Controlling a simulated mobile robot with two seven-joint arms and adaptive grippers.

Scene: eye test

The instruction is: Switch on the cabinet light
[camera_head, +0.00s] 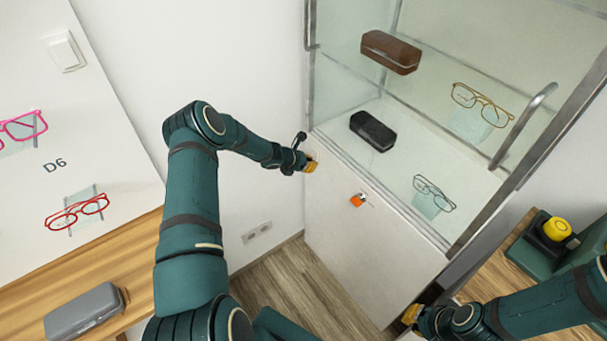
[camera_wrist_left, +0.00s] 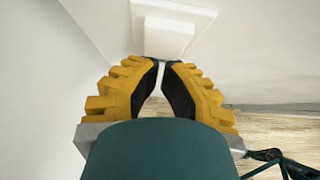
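The glass cabinet (camera_head: 350,225) stands at the centre right with a white lower front. In the left wrist view a white switch (camera_wrist_left: 170,35) with a raised rocker lies just beyond my left fingertips. In the head view my left gripper (camera_head: 311,165) is at the cabinet's left edge and hides that spot. Its yellow fingers (camera_wrist_left: 162,64) lean together with tips almost meeting and nothing between them. I cannot tell whether they touch the rocker. My right gripper (camera_head: 411,314) is low at the right, its fingers mostly hidden. I cannot tell whether the cabinet light is on.
Another white switch (camera_head: 64,50) is on the left panel marked D6. An orange tag (camera_head: 357,200) hangs at the cabinet lock. Glasses and cases sit on the cabinet shelves. A grey case (camera_head: 84,312) lies on the wooden counter. A yellow button (camera_head: 557,229) stands at right.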

